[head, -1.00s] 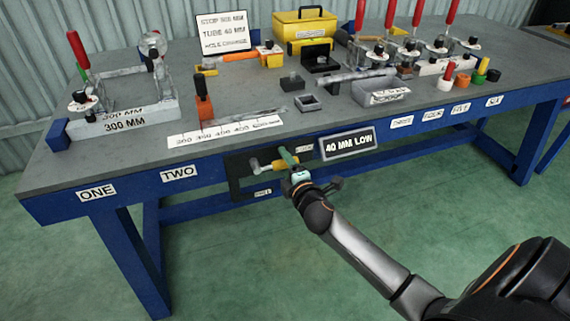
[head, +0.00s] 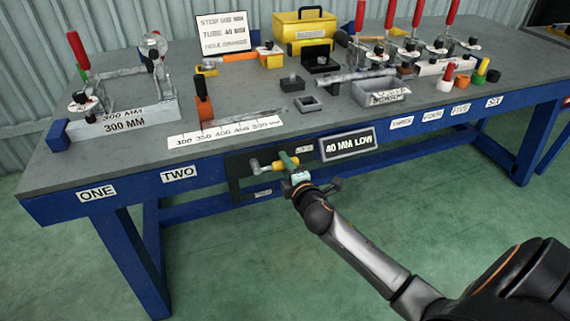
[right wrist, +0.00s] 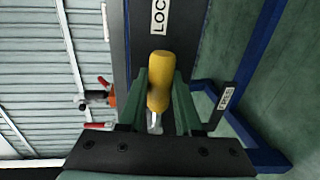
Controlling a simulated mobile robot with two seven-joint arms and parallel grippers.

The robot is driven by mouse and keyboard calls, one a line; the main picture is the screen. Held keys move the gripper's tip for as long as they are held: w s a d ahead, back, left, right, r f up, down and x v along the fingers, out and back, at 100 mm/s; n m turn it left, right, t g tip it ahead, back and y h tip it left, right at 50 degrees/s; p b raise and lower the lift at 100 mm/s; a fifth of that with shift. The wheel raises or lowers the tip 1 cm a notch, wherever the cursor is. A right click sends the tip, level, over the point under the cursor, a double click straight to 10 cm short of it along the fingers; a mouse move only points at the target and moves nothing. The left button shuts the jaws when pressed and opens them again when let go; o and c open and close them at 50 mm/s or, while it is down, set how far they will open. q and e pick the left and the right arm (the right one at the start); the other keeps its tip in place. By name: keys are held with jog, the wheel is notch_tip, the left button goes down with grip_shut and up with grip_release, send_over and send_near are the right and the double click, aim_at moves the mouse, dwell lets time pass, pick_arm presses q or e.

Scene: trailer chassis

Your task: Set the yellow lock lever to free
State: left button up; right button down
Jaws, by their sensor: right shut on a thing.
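The yellow lock lever (head: 288,166) sits on a dark panel on the bench's front. In the right wrist view its yellow handle (right wrist: 158,78) lies between my two green fingers and points toward the LOCK label (right wrist: 159,17). Its silver shaft shows below. The FREE label (right wrist: 226,97) is to the right of the handle. My right gripper (right wrist: 158,95) is shut on the handle; in the head view the gripper (head: 289,160) is at the panel and its wrist hides part of it. My left gripper is not in view.
The 40 MM LOW sign (head: 347,143) is mounted just right of the lever. The bench top (head: 235,150) above carries clamps, blocks and a yellow toolbox (head: 303,27). Blue bench legs (head: 137,255) stand to the left. The green floor in front is clear.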

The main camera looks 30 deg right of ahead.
jog(key=shift+f, duration=0.1)
dwell(0.8)
jog(key=shift+a+f+m+y+b, duration=0.15)
jog(key=shift+f+m+y+b, duration=0.3)
jog(key=shift+f+m, duration=0.6)
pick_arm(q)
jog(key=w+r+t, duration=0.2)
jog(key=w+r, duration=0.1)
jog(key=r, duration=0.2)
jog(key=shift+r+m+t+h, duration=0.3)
pick_arm(e)
jog(key=w+a+f+m+t+y, duration=0.1)
jog(key=a+f+m, duration=0.4)
jog(key=m, duration=0.7)
jog(key=shift+w+a+t, duration=0.25)
jog(key=shift+a+t, duration=0.15)
jog(key=shift+t, duration=0.1)
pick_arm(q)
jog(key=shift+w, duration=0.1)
pick_arm(e)
jog(key=shift+y, duration=0.25)
